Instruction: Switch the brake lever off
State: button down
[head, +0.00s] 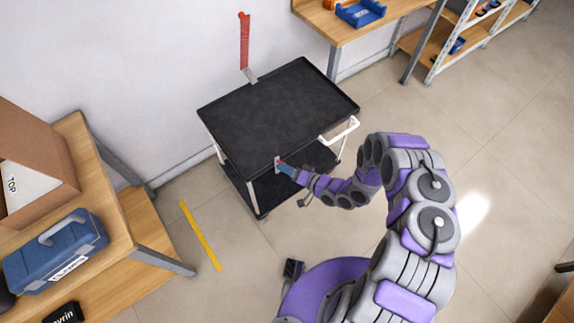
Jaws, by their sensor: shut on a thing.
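A cart (275,105) with a black top tray and a black lower shelf stands against the wall. At the middle of its near edge is a small grey and red fitting (278,161), which looks like the brake lever. My gripper (283,167), with a blue tip, is shut on this lever. The fingers cover most of it, so its exact angle is hidden. A tall red strip (244,42) with a grey foot stands upright at the cart's back edge, apart from my gripper.
A white handle (340,130) juts from the cart's right side. A wooden table (130,222) with a blue toolbox (57,250) and a cardboard box (35,165) is at left. A workbench (325,25) stands at back right. Floor between them is clear, with a yellow strip (200,236).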

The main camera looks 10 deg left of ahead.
jog(key=shift+w+d+f, duration=0.1)
jog(key=shift+d, duration=0.05)
jog(key=c, duration=0.9)
grip_release()
jog(key=shift+w, duration=0.1)
jog(key=shift+o, duration=0.6)
jog(key=shift+d, duration=0.1)
jog(key=p+v, duration=0.1)
jog(key=v, duration=1.6)
jog(key=shift+d, duration=0.15)
